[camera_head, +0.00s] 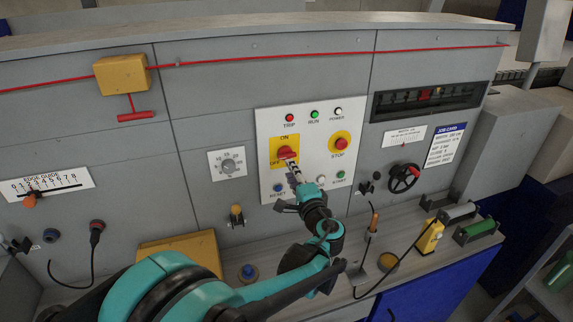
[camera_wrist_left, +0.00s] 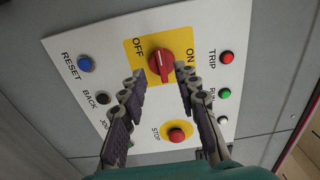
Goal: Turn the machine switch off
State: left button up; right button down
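The machine switch is a red rotary knob (camera_head: 287,153) on a yellow plate, with ON above it and OFF at its lower left. In the left wrist view the knob (camera_wrist_left: 161,65) lies just beyond the fingertips, with OFF on the left and ON on the right. My left gripper (camera_head: 293,174) is in front of the white panel, just below the knob. In the wrist view its two fingers (camera_wrist_left: 161,80) are apart, one toward each side of the knob, with nothing held. I cannot tell whether they touch it. My right gripper is out of view.
The white panel (camera_head: 263,118) also holds a red STOP button (camera_head: 340,143), a blue RESET button (camera_head: 279,188) and small lamps above. A red pull cord (camera_head: 220,63) runs over the machine. A handwheel (camera_head: 404,178) is at right. A ledge below carries tools.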

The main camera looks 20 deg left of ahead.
pick_arm(q)
jog(key=v, duration=0.5)
jog(key=shift+s+d, duration=0.2)
jog(key=shift+s, duration=0.1)
jog(key=s+a+f+n+g+h+b, duration=0.35)
jog(key=s+a+f+n+g, duration=0.2)
jog(key=s+a+f, duration=0.4)
jog(key=s+d+f+n+g+h+b, duration=0.1)
jog(key=s+d+f+n+h+b, duration=0.1)
jog(key=s+f, duration=0.4)
jog(key=s+d+f+n+g+h+b, duration=0.1)
jog(key=s+d+f+n+h+b, duration=0.1)
jog(key=s+f, duration=0.4)
jog(key=s+d+n+h, duration=0.1)
jog(key=s+d+h, duration=0.1)
jog(key=s, duration=0.2)
jog(key=shift+d+f+b, duration=0.15)
jog(key=shift+f+b, duration=0.15)
jog(key=shift+b, duration=0.1)
jog(key=shift+n+h, duration=0.25)
